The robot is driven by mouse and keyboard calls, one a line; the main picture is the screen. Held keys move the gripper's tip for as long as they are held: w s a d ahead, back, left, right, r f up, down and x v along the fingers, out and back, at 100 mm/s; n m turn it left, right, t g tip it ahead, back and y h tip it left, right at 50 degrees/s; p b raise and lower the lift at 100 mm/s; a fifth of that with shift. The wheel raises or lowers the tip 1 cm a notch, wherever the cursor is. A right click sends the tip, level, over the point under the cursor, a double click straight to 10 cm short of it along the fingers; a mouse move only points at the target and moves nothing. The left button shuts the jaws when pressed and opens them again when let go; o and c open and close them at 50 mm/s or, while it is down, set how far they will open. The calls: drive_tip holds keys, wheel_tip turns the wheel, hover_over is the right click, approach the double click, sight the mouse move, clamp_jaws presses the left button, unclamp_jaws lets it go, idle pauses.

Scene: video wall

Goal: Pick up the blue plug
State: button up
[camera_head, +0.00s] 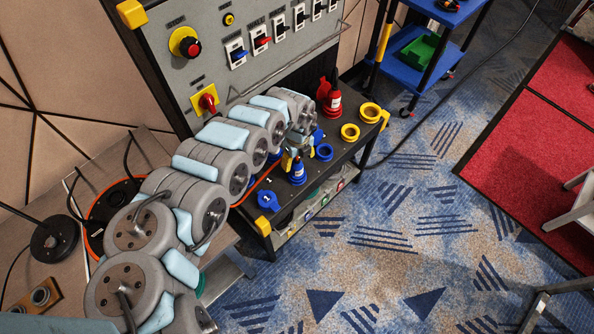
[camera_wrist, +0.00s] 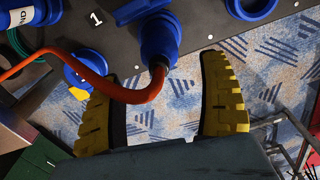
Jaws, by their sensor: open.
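In the wrist view, a blue plug (camera_wrist: 160,40) with an orange-red cable at its near end lies just beyond the open fingers of my gripper (camera_wrist: 160,88). Another blue piece with a white label (camera_wrist: 22,14) is at the top left. In the head view, my gripper (camera_head: 289,160) is low over the dark shelf, close to a blue labelled plug (camera_head: 297,174). I cannot tell whether they touch. My arm hides part of the shelf.
The dark shelf (camera_head: 333,136) also holds a red labelled plug (camera_head: 334,102), yellow rings (camera_head: 350,132), a blue ring (camera_head: 324,152) and a blue fitting (camera_head: 268,200). A grey switch panel (camera_head: 215,75) stands behind. Open carpet (camera_head: 400,230) lies to the right.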

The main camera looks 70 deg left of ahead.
sight(297, 168)
drive_tip(key=shift+w+a+f+b, duration=0.15)
drive_tip(key=shift+f+b, duration=0.25)
drive_tip(key=shift+f, duration=1)
drive_tip(key=shift+s+a+f+b, duration=0.1)
drive_tip(key=shift+f+b, duration=0.3)
drive_tip(key=shift+f, duration=1.4)
drive_tip(key=c, duration=1.4)
